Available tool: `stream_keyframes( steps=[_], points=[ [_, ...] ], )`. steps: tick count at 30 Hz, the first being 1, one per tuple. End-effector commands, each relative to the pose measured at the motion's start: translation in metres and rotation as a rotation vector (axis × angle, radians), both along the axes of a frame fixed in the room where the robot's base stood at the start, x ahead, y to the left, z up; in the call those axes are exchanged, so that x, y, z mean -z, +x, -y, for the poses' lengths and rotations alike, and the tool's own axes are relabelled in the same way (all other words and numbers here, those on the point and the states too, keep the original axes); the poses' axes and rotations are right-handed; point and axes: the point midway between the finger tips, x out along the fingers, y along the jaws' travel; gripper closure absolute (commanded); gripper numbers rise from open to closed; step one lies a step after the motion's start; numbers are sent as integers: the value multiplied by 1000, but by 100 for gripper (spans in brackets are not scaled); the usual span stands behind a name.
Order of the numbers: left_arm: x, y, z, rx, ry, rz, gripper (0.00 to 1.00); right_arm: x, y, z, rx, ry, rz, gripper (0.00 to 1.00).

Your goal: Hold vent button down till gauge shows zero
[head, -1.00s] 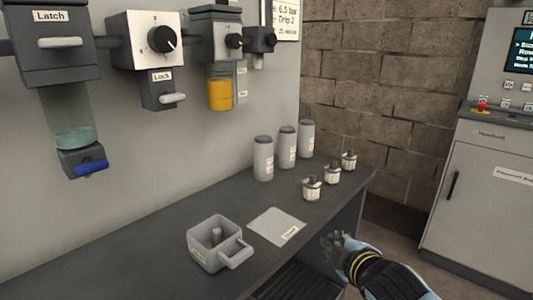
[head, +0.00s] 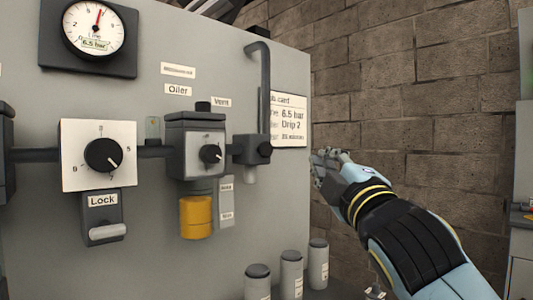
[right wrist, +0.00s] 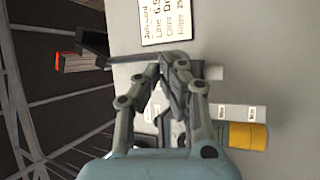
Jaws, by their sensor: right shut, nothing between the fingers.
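The round gauge (head: 95,27) is at the top left of the head view. Its red needle points almost straight up, and a small plate on its face reads 6.5 bar. In the right wrist view the closed fingers (right wrist: 171,66) partly hide the fittings behind. My left gripper is out of view.
A bent grey pipe (head: 266,90) rises from the vent block, beside a job card (head: 291,122). The oiler with a yellow bowl (head: 195,217) and the regulator knob (head: 103,155) are left of it. Grey canisters (head: 291,274) stand below. A brick wall (head: 420,110) is behind my arm.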

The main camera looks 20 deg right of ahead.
Motion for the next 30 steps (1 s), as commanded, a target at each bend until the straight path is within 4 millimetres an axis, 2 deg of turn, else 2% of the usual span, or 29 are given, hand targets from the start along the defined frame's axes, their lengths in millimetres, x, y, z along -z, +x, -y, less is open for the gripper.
stream_keyframes(
  steps=[4, 11, 17, 20, 30],
  points=[
    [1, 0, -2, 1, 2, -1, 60, -11, 2, 0, -1, 1, 26, 100],
    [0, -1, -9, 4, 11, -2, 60, -12, 2, 0, -1, 1, 27, 100],
    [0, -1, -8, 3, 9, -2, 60, -12, 6, -1, -2, 3, 27, 100],
    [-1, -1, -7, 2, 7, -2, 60, -12, 13, -4, -2, 4, 28, 100],
    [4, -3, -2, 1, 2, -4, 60, -10, 58, -20, -3, 3, 27, 100]
  ],
)
